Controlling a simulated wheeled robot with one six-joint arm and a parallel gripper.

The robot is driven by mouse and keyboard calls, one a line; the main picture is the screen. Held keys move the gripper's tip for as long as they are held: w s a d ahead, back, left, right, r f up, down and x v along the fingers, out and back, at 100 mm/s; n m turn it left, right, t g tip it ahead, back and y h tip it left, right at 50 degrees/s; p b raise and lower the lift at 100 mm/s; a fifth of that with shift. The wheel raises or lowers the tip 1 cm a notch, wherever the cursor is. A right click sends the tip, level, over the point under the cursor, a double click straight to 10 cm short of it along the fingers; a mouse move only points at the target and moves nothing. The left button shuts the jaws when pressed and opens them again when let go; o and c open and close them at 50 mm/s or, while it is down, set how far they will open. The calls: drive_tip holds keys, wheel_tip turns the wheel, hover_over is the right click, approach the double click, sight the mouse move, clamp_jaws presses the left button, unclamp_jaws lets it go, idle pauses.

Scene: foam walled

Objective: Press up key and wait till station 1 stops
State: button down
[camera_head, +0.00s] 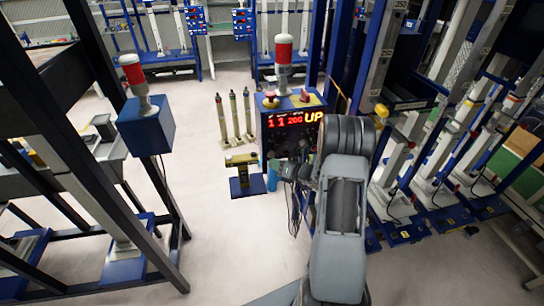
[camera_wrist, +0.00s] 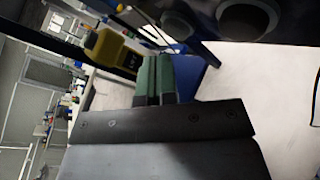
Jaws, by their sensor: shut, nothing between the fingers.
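Dark round buttons (camera_wrist: 249,18) show at the top, apart from the fingertips in the picture. Key labels are unreadable, so I cannot tell which is the up key.
A yellow device (camera_wrist: 113,50) is left of the fingers; in the head view it stands on a blue base (camera_head: 247,187). A blue cylinder (camera_head: 272,175) is close to my gripper. Dark frames stand at left, blue test stations at right. The floor (camera_head: 215,230) is clear at lower left.

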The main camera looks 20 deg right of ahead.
drive_tip(key=shift+s+a, duration=0.25)
drive_tip(key=shift+s, duration=1)
drive_tip(key=shift+s+a, duration=0.25)
drive_tip(key=shift+s, duration=0.95)
